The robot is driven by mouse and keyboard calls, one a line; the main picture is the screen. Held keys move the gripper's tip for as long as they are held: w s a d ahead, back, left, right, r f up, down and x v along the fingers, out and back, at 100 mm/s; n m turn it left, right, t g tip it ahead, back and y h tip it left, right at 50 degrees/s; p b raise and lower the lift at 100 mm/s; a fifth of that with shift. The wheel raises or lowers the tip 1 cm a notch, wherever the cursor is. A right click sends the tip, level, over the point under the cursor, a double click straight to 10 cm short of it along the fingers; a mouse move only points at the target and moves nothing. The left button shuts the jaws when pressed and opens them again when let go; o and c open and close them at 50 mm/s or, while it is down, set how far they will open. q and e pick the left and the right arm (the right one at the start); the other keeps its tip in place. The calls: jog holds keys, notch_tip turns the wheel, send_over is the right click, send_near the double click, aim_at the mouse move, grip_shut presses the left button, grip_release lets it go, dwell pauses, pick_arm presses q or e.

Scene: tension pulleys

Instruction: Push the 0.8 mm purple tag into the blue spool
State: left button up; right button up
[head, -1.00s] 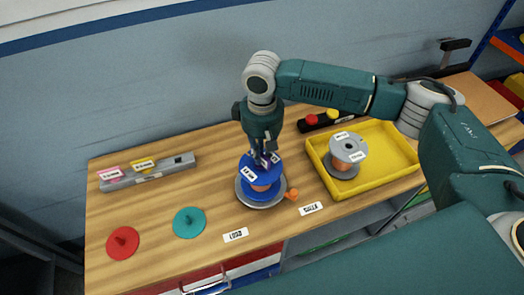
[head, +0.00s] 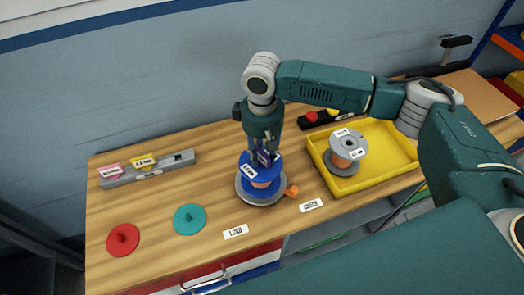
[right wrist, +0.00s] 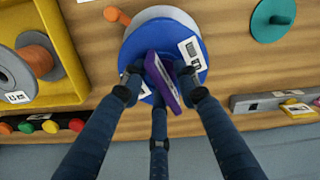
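The blue spool (head: 247,183) stands upright on a grey round base (head: 252,200), with copper-coloured winding and a white label. The purple tag (right wrist: 163,78) stands on edge at the middle of the spool's top; how deep it sits is hidden. My right gripper (head: 264,154) is straight above the spool, pointing down. The tag is partly hidden by the fingers in the head view. My left gripper is not in view.
A yellow tray (head: 400,170) to the right holds a grey spool (head: 349,140). A grey rack (head: 175,168) with pink and yellow tags lies at back left. Red (head: 123,240) and teal (head: 189,219) discs lie front left. An orange knob (head: 292,191) is beside the base.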

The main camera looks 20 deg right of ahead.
jog(key=shift+w+r, duration=0.1)
jog(key=shift+r, duration=0.05)
jog(key=shift+r, duration=0.15)
notch_tip(320, 180, up, 12)
jog(key=shift+f, duration=0.2)
dwell(0.6)
